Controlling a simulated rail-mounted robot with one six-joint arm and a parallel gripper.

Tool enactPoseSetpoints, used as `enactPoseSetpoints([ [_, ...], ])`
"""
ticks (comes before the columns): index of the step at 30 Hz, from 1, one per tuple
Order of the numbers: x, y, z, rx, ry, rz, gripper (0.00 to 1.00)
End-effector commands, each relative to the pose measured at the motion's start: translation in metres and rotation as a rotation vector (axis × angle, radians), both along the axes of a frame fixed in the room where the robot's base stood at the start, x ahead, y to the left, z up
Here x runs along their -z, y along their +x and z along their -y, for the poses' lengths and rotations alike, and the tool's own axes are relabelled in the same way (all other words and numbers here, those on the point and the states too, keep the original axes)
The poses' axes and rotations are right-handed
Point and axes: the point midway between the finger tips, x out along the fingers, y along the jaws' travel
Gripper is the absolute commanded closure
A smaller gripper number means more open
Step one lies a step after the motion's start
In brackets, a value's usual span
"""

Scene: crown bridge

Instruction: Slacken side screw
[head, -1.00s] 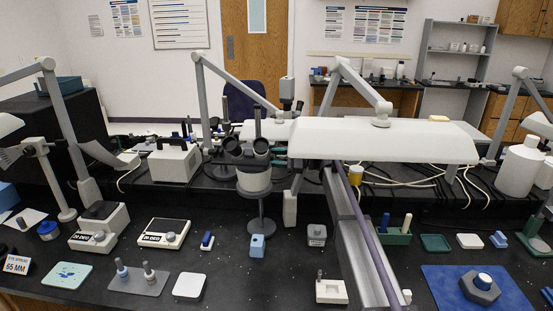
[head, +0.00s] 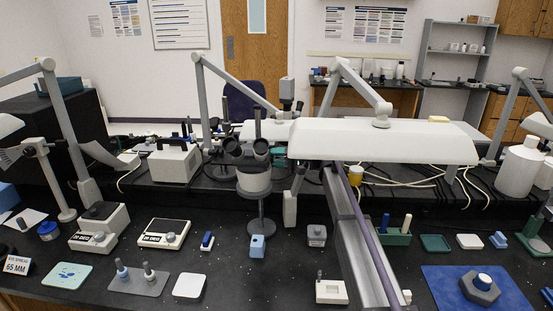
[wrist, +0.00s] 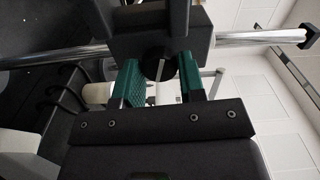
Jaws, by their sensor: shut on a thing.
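In the wrist view, my gripper (wrist: 157,76) has its two green-padded fingers either side of a round dark screw head (wrist: 157,62) with a pale slot line across it. The gripper is shut on this side screw. The screw sits in the face of a dark block (wrist: 127,47), which is carried on a shiny metal bar (wrist: 250,39) running across the view. The screw's far end is hidden in the block. I cannot make out my gripper or the screw in the head view.
In the head view, a microscope (head: 254,175) stands mid-bench beside a white lamp hood (head: 385,140). A blue mat (head: 440,285) with a grey hexagonal block (head: 480,290) lies at the front right. Small trays and blocks are spread over the dark bench, with bare patches between.

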Motion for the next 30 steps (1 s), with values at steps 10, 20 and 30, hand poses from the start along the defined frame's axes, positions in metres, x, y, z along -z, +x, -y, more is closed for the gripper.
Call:
enactPoseSetpoints([
  [10,-0.0006,0.0001,0.0001,0.000,0.001,0.217,0.87],
  [20,-0.0007,0.0000,0.0001,0.000,0.003,0.289,0.86],
  [30,-0.0008,0.0001,0.0001,0.000,0.003,0.292,0.87],
])
